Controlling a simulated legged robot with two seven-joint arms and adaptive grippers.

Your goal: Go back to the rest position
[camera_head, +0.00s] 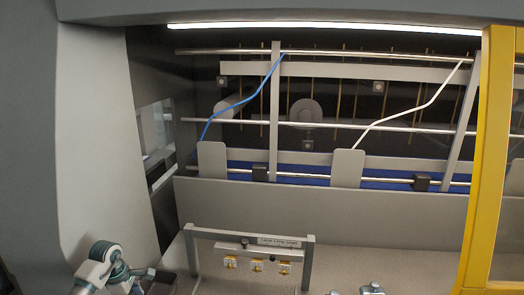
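My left arm shows at the bottom left corner of the head view, grey with teal rings. Its gripper end (148,278) is small and partly cut off by the lower edge, beside the left post of a small grey frame. I cannot make out its fingers or anything held in them. My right gripper cannot be made out. Small grey metallic parts (372,288) show at the bottom edge, and I cannot tell what they belong to.
The grey frame (250,238) carries a label and several yellow-marked switches. Behind it is a grey panel (320,207) with rails, upright plates and a blue and a white line. A yellow post (487,150) stands at right, a grey housing wall (95,130) at left.

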